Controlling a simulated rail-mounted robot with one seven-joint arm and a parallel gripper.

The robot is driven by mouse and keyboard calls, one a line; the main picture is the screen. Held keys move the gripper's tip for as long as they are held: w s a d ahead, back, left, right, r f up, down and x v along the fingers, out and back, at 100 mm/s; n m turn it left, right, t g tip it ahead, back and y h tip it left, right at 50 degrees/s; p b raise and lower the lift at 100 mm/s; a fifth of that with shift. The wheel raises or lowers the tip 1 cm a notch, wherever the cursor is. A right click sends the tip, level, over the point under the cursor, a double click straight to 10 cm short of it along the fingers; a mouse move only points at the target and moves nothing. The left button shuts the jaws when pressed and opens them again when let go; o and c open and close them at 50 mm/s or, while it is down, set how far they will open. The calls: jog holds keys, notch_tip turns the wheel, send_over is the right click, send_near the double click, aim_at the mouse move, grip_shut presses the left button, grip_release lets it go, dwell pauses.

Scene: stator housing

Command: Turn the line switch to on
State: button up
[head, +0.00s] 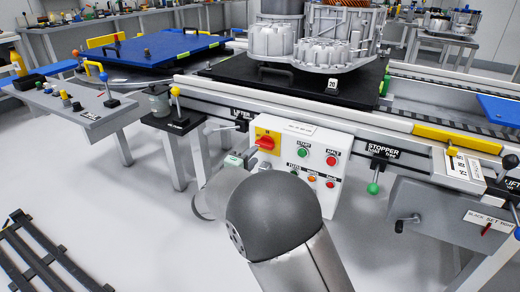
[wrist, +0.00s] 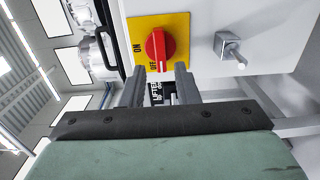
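The line switch (head: 265,142) is a red rotary knob on a yellow plate at the upper left of a white control box. In the wrist view the knob (wrist: 156,48) sits at the upper middle, with ON printed to its left and OFF just below it. A white mark on the knob points down, beside OFF. My gripper (wrist: 159,82) is open, its two grey fingers apart with nothing between them. The fingertips are just below the knob in the wrist view; contact is not clear. In the head view my arm hides the box's lower left.
The white box (head: 320,148) also bears green, red and orange buttons. A metal lever (wrist: 229,48) sticks out right of the switch in the wrist view. A conveyor rail (head: 300,100) runs above the box. A yellow-knobbed lever (head: 175,92) stands to the left, a green-knobbed stopper handle (head: 373,188) right.

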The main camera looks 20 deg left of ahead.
aim_at(263, 147)
jog(key=shift+w+d+r+p, duration=0.1)
jog(key=shift+w+d+p, duration=0.15)
jog(key=shift+w+p, duration=0.7)
jog(key=shift+w+d+p, duration=0.2)
jog(key=shift+w+p, duration=0.1)
jog(key=shift+w, duration=1.15)
jog(key=shift+w+f+b, duration=0.1)
jog(key=shift+f+b, duration=0.1)
jog(key=shift+b, duration=0.2)
jog(key=shift+w+b, duration=0.15)
jog(key=shift+b, duration=0.15)
jog(key=shift+r, duration=0.1)
